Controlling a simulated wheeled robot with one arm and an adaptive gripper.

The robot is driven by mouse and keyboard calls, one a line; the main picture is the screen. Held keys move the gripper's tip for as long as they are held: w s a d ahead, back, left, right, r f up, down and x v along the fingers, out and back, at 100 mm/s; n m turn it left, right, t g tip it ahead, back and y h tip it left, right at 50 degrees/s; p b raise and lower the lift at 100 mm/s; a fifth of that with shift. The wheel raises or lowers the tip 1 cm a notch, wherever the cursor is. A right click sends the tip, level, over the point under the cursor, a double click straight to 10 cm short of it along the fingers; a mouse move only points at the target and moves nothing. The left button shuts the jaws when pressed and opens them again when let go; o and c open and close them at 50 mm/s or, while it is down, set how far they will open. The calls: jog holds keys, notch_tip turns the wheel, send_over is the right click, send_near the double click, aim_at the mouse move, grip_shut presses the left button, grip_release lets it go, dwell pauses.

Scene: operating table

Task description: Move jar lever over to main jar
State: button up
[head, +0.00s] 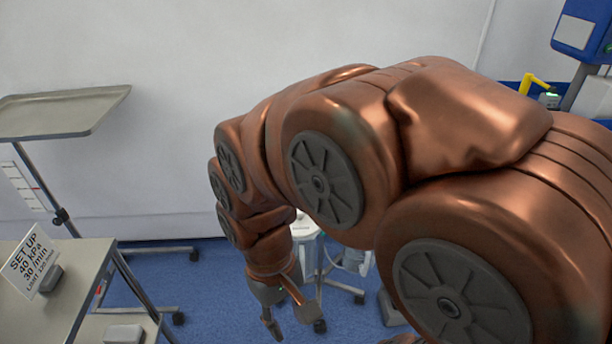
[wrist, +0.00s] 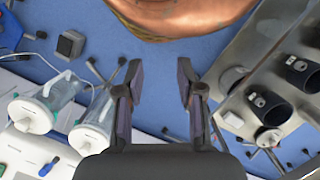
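My gripper (wrist: 159,72) is open in the wrist view, with nothing between its two dark fingers. In the head view my gripper (head: 291,318) hangs low over the blue floor, its fingers apart. Two clear jars with white ends, one farther left (wrist: 40,107) and one nearer the gripper (wrist: 97,122), lie to the left of the fingers in the wrist view, apart from them. I cannot tell which is the main jar. I cannot make out the jar lever for sure; a small blue piece (wrist: 49,166) shows on a white surface at the lower left. My arm hides much of the head view.
A metal panel (wrist: 226,72) with dark cylindrical fittings (wrist: 298,72) is right of the fingers. In the head view, an empty metal tray (head: 60,112) and a table (head: 75,262) with a SET UP sign (head: 30,262) are at the left. Blue floor (head: 215,272) is open between.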

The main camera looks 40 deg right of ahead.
jog(key=w+d+r+m+t+p, duration=0.1)
jog(key=w+d+r+m+p, duration=0.2)
jog(key=w+d, duration=0.5)
jog(key=w+d+r+m+p, duration=0.35)
jog(key=w+d, duration=0.35)
jog(key=w, duration=0.4)
jog(key=w+d+f+m+p, duration=0.1)
jog(key=w+d+f+p, duration=0.1)
jog(key=d, duration=0.5)
jog(key=w+d+f+m+t+p, duration=0.1)
jog(key=w+d+f+m+p, duration=0.1)
jog(key=d, duration=0.5)
jog(key=w+d+f+m+p, duration=0.1)
jog(key=w+d+f+p, duration=0.1)
jog(key=w+d, duration=0.4)
jog(key=shift+d+m+t+p, duration=0.25)
jog(key=shift+d+t+p, duration=0.15)
jog(key=shift+d+p, duration=0.55)
jog(key=shift+w+d+f, duration=0.1)
jog(key=shift+d+f, duration=0.4)
jog(key=shift+d, duration=0.2)
jog(key=shift+w+a+f+p, duration=0.1)
jog(key=shift+f+p, duration=0.45)
jog(key=shift+f, duration=1.35)
jog(key=shift+w+f+p, duration=0.1)
jog(key=shift+f+p, duration=0.4)
jog(key=shift+f, duration=1.4)
grip_shut()
